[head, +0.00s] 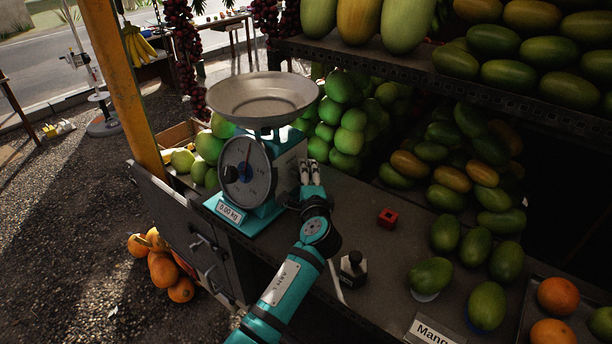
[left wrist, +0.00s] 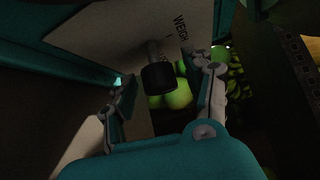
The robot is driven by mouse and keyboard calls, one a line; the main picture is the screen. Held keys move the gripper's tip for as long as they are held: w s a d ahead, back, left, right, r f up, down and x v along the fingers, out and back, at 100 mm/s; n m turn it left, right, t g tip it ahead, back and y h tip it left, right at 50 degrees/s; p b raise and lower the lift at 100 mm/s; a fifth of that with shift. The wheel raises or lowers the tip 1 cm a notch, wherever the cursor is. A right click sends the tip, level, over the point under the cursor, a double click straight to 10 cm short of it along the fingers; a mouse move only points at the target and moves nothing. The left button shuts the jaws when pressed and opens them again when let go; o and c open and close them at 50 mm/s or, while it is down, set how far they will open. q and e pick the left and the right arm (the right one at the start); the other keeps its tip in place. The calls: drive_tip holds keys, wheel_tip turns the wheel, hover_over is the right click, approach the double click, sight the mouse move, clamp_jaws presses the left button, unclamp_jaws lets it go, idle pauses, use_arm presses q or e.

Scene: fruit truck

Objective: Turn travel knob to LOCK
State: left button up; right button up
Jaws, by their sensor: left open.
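The teal scale (head: 262,190) stands on the counter with a metal pan (head: 262,97) on top and a round dial on its front. In the left wrist view, the travel knob (left wrist: 159,76) is a dark cylinder on a short shaft from the scale's pale side panel (left wrist: 110,35). The word WEIGH is printed beside it; no LOCK label is visible. My left gripper (head: 310,170) is at the scale's right side. In the left wrist view its fingers (left wrist: 158,84) are open on either side of the knob, with visible gaps. The knob is hidden in the head view.
A red cube (head: 387,218) and a dark stamp-like object (head: 353,267) sit on the counter right of my arm. Green mangoes (head: 345,125) are piled behind the scale. A shelf (head: 400,68) overhangs at the back right. A yellow post (head: 122,85) stands at left.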

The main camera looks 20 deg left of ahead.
use_arm(q)
drive_tip(key=shift+s, duration=0.1)
drive_tip(key=shift+c, duration=0.7)
clamp_jaws()
drive_tip(key=shift+g, duration=0.3)
drive_tip(key=m+g, duration=0.2)
drive_tip(key=shift+r+m+g+h, duration=0.2)
drive_tip(key=shift+m+g+h, duration=0.1)
drive_tip(key=shift+g, duration=0.1)
drive_tip(key=m+g, duration=0.2)
drive_tip(key=g, duration=0.1)
drive_tip(key=m+g+y, duration=0.1)
drive_tip(key=m+g, duration=0.1)
drive_tip(key=g, duration=0.1)
drive_tip(key=shift+g, duration=0.4)
drive_tip(key=m+g+y, duration=0.1)
drive_tip(key=m+g, duration=0.1)
drive_tip(key=g, duration=0.1)
drive_tip(key=shift+f, duration=0.15)
